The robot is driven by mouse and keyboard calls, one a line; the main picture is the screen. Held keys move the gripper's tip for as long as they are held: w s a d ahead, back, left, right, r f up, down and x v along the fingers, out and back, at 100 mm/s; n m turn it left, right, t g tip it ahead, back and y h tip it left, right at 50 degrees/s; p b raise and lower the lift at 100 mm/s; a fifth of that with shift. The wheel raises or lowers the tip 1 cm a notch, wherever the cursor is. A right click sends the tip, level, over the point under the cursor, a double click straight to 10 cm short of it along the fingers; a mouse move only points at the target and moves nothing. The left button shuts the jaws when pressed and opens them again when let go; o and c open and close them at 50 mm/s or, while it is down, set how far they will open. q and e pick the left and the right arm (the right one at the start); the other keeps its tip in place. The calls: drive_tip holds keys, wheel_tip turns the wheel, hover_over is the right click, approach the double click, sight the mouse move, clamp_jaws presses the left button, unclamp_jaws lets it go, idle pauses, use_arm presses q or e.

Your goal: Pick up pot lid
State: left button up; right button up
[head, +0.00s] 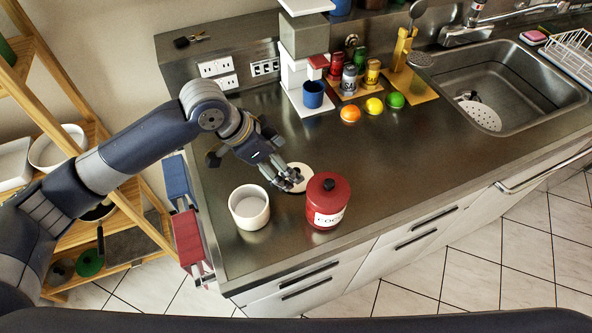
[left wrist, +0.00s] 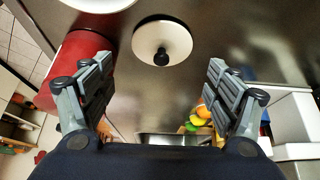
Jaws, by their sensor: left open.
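The pot lid (left wrist: 162,42) is a cream disc with a black knob, lying flat on the counter. In the head view the lid (head: 303,172) is partly hidden by my left gripper (head: 288,180), which is just above or beside it; the exact gap is hard to tell. In the left wrist view my left gripper (left wrist: 160,78) is open, its fingers spread wide with nothing between them, and the knob (left wrist: 161,57) shows between and beyond the fingertips. An open cream pot (head: 249,212) stands to the lid's left. My right gripper is not in view.
A red labelled canister (head: 322,202) stands close to the lid's right. Fruit (head: 374,105), spice jars (head: 349,78) and a coffee machine with a blue cup (head: 313,94) are behind. The sink (head: 480,85) is at right. The counter's middle right is clear.

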sight(304, 170)
use_arm(q)
drive_tip(key=shift+d+f, duration=0.2)
drive_tip(key=shift+f, duration=0.2)
drive_tip(key=p+x, duration=0.1)
drive_tip(key=x, duration=0.1)
drive_tip(key=p+x, duration=0.1)
drive_tip(key=x, duration=0.2)
drive_tip(key=shift+w+d, duration=0.1)
drive_tip(key=shift+w, duration=0.15)
drive_tip(key=shift+d+f, duration=0.15)
drive_tip(key=shift+f, duration=0.15)
drive_tip(key=shift+c, duration=0.3)
drive_tip(key=c, duration=0.7)
